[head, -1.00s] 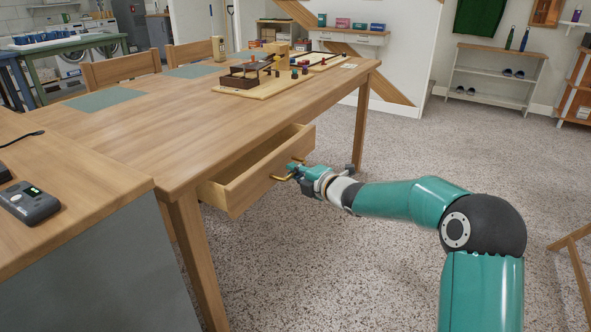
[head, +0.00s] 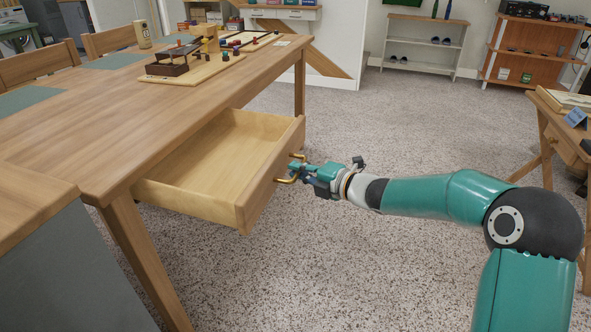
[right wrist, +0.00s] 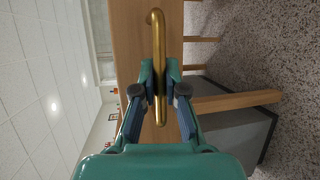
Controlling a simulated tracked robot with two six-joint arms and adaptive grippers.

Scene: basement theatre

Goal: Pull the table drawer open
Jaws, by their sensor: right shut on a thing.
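The wooden table (head: 100,120) stands at the left in the head view. Its drawer (head: 205,165) is pulled well out, and its bare inside shows empty. A brass bar handle (head: 290,178) is on the drawer front. My right gripper (head: 295,172) is shut on this handle. In the right wrist view the two fingers of my right gripper (right wrist: 166,88) close on the brass handle (right wrist: 157,40) from both sides, in front of the wooden drawer front (right wrist: 130,45). My left gripper is not in view.
Game boards (head: 190,70) with small pieces and a can (head: 143,33) stand on the tabletop. A grey-sided wooden unit (head: 50,270) is at the near left. A small wooden table (head: 550,125) stands at the right. The speckled floor before the drawer is clear.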

